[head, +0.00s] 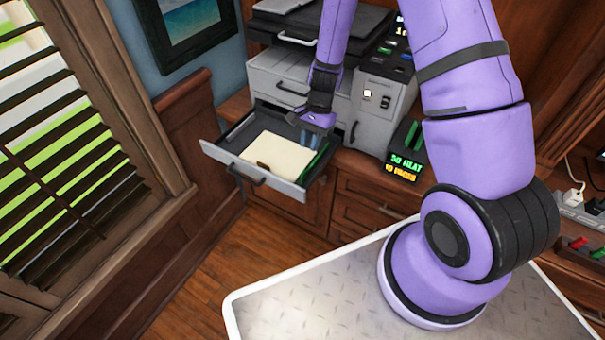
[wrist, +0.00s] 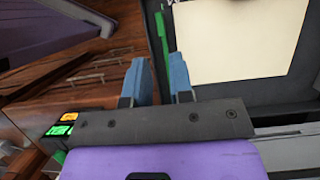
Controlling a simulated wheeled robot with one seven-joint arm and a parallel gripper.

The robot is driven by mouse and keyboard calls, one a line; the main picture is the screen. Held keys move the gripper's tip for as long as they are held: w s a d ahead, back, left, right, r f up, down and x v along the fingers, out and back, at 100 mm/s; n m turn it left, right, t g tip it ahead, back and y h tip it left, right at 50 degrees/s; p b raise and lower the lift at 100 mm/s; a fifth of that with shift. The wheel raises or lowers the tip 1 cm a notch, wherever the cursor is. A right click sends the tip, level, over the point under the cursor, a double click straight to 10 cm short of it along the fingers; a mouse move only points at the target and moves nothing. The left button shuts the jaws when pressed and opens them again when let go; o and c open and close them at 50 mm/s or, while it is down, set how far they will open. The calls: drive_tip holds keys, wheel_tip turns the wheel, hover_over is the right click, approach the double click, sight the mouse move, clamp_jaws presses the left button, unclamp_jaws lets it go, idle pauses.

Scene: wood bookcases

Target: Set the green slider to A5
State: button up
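The green slider (head: 315,162) is a thin upright strip along the right side of the open paper drawer (head: 225,150). In the wrist view the green slider (wrist: 161,38) runs lengthwise just beyond the fingertips, and its near end is partly hidden by them. My gripper (head: 313,136) points down over the right rear part of the drawer. In the wrist view my gripper (wrist: 158,70) has its two blue fingers apart, with a gap between them. I cannot tell whether a finger touches the slider. No A5 mark is readable.
Cream paper (head: 272,155) lies in the drawer. The grey printer (head: 280,75) stands behind it on a wooden cabinet (head: 360,190). A black box with lit green and orange text (head: 405,165) stands at the right. A slatted window blind (head: 60,150) is at the left.

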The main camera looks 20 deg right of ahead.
sight(303, 172)
drive_tip(key=x, duration=1)
drive_tip(key=shift+f, duration=0.1)
clamp_jaws()
